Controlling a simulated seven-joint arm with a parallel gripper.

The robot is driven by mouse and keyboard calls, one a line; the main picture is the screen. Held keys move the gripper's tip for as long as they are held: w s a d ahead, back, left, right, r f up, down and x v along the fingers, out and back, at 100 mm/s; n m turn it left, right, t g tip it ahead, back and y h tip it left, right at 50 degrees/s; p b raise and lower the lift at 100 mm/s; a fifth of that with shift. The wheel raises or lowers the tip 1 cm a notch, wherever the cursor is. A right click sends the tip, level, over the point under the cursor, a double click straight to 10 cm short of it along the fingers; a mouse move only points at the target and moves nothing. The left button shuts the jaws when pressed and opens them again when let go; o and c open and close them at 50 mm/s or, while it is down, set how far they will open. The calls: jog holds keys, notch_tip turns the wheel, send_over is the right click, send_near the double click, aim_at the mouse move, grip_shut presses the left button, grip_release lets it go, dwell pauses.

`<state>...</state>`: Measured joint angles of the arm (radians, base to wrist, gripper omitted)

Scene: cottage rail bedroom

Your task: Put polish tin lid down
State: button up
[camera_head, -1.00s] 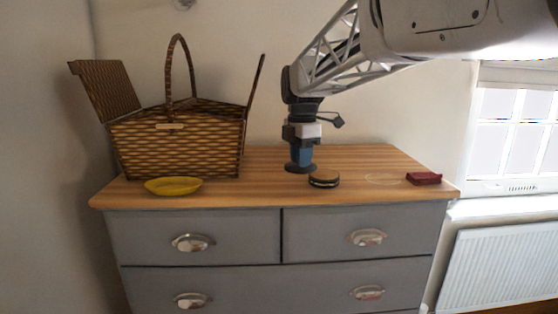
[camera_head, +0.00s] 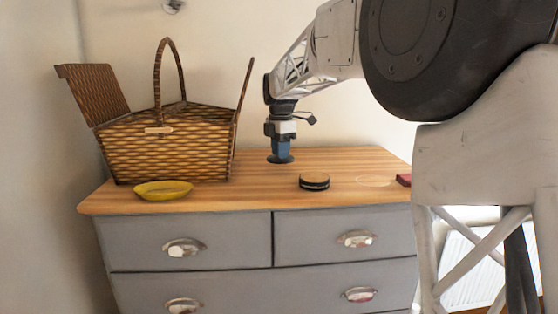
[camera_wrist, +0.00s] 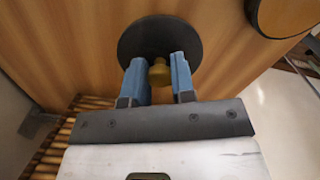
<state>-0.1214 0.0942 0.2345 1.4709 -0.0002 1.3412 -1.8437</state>
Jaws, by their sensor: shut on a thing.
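The polish tin lid (camera_head: 281,160) is a dark round disc with a small brass knob. My gripper (camera_head: 281,150) points down and is shut on this knob, with the disc level below the fingers. In the wrist view the blue fingers of my gripper (camera_wrist: 158,62) stand either side of the knob, and the lid (camera_wrist: 150,35) spreads beyond them. The lid is low over or on the wooden top; I cannot tell whether it touches. The open polish tin (camera_head: 314,183), dark with a tan top face, stands apart to the right and nearer the front. It also shows in the wrist view (camera_wrist: 285,14).
The dresser top (camera_head: 240,190) has bare wood around the lid. A wicker basket (camera_head: 165,150) with raised flaps stands left, a yellow dish (camera_head: 163,190) before it. A dark red block (camera_head: 404,180) and a faint ring (camera_head: 373,181) lie right; my arm partly hides the block.

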jog(key=shift+w+a+f, duration=0.1)
jog(key=shift+w, duration=0.9)
jog(key=shift+f, duration=1.75)
jog(key=shift+f, duration=0.15)
jog(key=o, duration=0.9)
notch_tip(320, 180, up, 12)
